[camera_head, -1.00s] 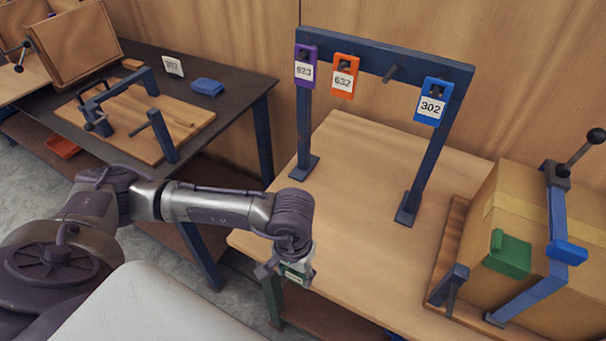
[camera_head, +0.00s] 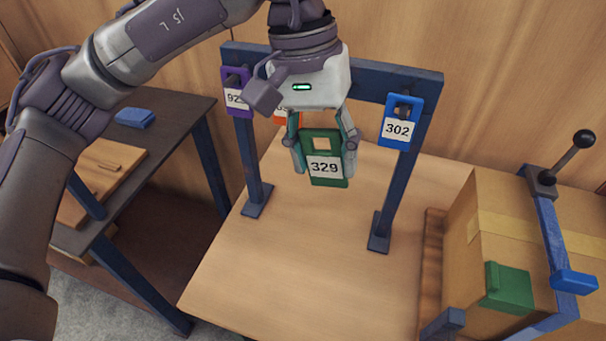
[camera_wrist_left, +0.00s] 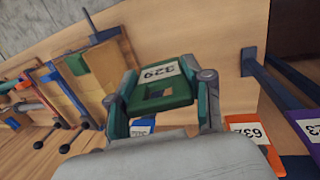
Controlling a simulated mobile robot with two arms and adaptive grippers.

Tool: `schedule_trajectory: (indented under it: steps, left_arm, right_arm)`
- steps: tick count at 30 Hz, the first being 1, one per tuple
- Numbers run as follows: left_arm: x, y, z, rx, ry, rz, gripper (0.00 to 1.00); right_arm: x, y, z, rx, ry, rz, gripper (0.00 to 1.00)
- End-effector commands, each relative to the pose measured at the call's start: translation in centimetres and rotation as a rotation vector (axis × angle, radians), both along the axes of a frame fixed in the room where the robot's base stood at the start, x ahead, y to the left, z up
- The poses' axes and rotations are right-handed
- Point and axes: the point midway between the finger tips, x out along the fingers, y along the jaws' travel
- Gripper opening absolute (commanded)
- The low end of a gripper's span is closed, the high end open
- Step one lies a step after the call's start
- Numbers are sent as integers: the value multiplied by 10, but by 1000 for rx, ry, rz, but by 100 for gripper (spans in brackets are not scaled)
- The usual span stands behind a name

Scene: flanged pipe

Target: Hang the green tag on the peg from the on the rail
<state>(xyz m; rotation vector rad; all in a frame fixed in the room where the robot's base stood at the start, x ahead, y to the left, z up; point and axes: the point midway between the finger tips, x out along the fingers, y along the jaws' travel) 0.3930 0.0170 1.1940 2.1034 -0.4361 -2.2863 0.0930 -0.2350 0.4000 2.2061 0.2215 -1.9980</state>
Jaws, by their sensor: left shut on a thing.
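The green tag (camera_head: 325,183), marked 329 and with a square hole, is held upright between the fingers of my left gripper (camera_head: 325,155). It also shows in the left wrist view (camera_wrist_left: 160,85) between both fingers. The tag hangs in the air in front of the blue rail (camera_head: 385,84). On the rail hang a purple tag (camera_head: 237,98) at the left, an orange tag (camera_head: 279,117) mostly hidden behind my gripper, and a blue tag (camera_head: 398,128) marked 302 at the right. The bare peg between orange and blue is hidden behind my gripper.
The rail stands on two posts on a wooden table (camera_head: 300,270). A dark bench (camera_head: 180,130) is at the left. The table front is clear.

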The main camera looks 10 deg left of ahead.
Motion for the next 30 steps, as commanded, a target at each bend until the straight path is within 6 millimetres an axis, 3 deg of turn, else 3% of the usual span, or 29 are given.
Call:
schedule_trajectory:
  steps: [10, 30]
  left_arm:
    - [7, -4, 6, -4, 3, -7, 27]
    - [40, -10, 4, -4, 2, -7, 27]
  right_arm:
    - [-14, -1, 4, -2, 20, 0, 100]
    - [-6, -1, 19, -2, 10, -1, 100]
